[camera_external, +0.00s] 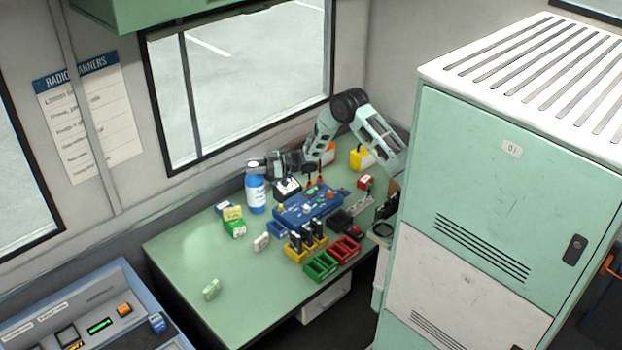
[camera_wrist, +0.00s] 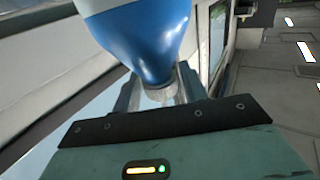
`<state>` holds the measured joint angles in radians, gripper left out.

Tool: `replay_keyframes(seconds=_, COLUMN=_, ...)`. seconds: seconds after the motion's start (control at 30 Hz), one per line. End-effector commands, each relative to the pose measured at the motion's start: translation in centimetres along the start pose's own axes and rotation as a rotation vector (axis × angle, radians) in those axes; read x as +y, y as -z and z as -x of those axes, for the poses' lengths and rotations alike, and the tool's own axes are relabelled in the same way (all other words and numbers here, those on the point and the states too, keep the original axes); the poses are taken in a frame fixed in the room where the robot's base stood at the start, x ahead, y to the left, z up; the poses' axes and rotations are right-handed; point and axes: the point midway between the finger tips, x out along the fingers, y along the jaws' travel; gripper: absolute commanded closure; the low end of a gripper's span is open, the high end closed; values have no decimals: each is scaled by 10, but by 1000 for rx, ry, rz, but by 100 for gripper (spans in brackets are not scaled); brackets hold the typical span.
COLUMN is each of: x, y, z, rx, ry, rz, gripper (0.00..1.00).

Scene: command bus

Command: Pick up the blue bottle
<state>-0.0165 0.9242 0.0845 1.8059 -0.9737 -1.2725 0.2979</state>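The blue bottle (camera_external: 256,196) has a white band and a pale cap, and appears upright near the back edge of the green table (camera_external: 185,252). My gripper (camera_external: 255,166) reaches in from the right at the bottle's top. In the wrist view, the bottle (camera_wrist: 150,38) appears upside down, with its narrow neck and cap toward my gripper (camera_wrist: 160,92). The two fingers lie close on either side of the cap and appear shut on it. Whether the bottle's base touches the table is hard to see.
A blue case (camera_external: 300,208), yellow bin (camera_external: 296,252), green bin (camera_external: 320,266) and red bin (camera_external: 345,249) crowd the table's right half. Small boxes (camera_external: 235,228) stand in front of the bottle. The table's left part is mostly clear. A tall cabinet (camera_external: 490,190) stands at right.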

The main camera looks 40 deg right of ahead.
Motion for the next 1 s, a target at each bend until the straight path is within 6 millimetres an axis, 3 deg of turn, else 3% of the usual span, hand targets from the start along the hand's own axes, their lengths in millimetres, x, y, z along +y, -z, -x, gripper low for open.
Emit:
replay_keyframes(seconds=0.03, x=0, y=0, z=0, rx=0, ry=0, rz=0, gripper=72)
replay_keyframes(seconds=0.13, x=0, y=0, z=0, rx=0, ry=0, rz=0, gripper=100)
replay_keyframes(seconds=1.0, x=0, y=0, z=1, rx=0, ry=-1, rz=0, gripper=100)
